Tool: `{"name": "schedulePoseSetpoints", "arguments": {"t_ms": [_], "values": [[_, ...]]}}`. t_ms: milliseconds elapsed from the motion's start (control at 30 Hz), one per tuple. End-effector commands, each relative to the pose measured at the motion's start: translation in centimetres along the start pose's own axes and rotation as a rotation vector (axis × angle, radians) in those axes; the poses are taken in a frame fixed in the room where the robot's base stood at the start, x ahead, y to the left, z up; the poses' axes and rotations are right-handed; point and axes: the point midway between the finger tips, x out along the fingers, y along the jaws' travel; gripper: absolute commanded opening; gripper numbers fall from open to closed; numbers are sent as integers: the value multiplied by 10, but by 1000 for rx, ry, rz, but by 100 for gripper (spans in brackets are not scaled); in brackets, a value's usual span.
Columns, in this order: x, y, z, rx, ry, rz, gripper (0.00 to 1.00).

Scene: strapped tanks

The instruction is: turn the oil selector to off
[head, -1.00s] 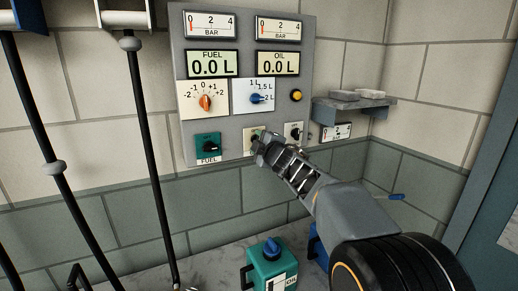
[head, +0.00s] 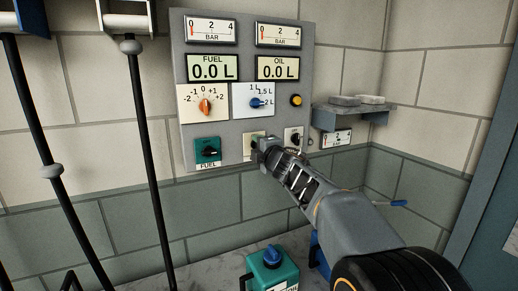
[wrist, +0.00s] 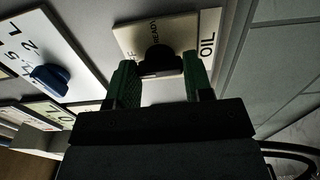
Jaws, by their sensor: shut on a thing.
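The oil selector is a black knob (wrist: 160,62) on a cream plate (wrist: 127,32) in the wrist view. The plate reads OIL and READY, with another label partly hidden beside the knob. My gripper (wrist: 160,66) has its two green fingers on either side of the knob, shut on it. In the head view my gripper (head: 262,153) covers most of the knob, and part of the plate (head: 252,138) shows above it. Which way the knob points I cannot tell.
The fuel selector (head: 208,150) is left of the oil one, and another small selector (head: 294,135) is close on the right. The blue-knobbed dial (head: 257,102) is above. A shelf (head: 350,110) juts out at right. A green tank (head: 272,272) stands below.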

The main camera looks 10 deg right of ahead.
Motion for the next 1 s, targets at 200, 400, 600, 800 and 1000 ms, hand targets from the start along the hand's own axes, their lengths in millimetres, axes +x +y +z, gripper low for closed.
{"name": "schedulePoseSetpoints", "arguments": {"t_ms": [200,400,600,800,1000], "values": [[0,-1,0,-3,1,-2,23],[0,-1,0,-2,0,-1,66],[0,0,0,-1,0,-1,72],[-6,0,0,-1,-1,0,72],[-37,1,0,-3,-1,2,72]]}}
